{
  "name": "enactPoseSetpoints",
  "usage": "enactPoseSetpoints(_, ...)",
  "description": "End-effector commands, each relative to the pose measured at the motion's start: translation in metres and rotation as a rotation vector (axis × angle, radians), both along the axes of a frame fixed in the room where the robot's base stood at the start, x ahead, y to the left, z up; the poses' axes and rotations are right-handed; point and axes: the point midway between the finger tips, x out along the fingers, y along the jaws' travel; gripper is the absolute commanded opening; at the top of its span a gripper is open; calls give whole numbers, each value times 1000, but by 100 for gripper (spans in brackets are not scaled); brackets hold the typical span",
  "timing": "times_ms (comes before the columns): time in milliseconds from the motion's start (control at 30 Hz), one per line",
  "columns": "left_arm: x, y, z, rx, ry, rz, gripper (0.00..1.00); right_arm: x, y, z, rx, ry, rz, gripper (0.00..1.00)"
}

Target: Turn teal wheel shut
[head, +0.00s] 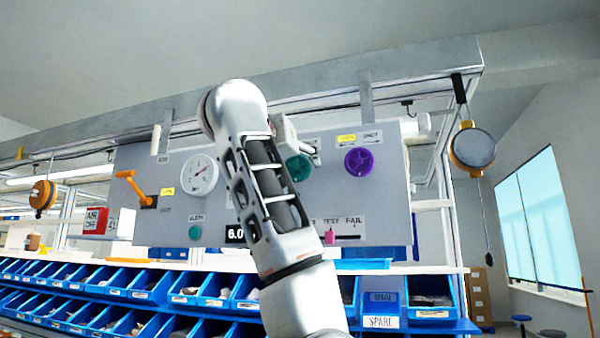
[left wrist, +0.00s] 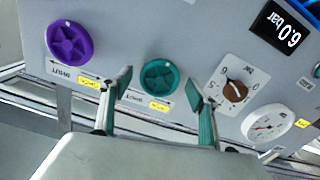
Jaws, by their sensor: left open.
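The teal wheel (head: 299,168) is on the grey panel, partly hidden behind my left arm and gripper in the head view. In the left wrist view the whole teal wheel (left wrist: 159,77) shows, with a small white mark on its rim. My left gripper (left wrist: 159,86) is open, with one finger on each side of the wheel in the picture. I cannot tell whether the fingers touch it. In the head view the left gripper (head: 308,143) is at the wheel's upper side. My right gripper is not in view.
A purple wheel (head: 359,161) sits right of the teal wheel. The panel also bears a white gauge (head: 201,174), an orange lever (head: 131,186) and a brown knob (left wrist: 235,91). Blue bins (head: 187,287) line the shelves below. A round hanging device (head: 472,148) is at the right.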

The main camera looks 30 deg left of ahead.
Motion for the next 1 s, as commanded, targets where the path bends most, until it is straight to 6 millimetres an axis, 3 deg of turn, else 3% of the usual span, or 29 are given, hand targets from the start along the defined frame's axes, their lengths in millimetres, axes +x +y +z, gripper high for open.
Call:
enactPoseSetpoints(367,-3,0,0,0,-1,0,60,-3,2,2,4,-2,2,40)
enactPoseSetpoints(533,-3,0,0,0,-1,0,22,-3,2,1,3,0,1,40)
enactPoseSetpoints(1000,-2,0,-1,71,17,-1,22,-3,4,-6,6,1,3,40)
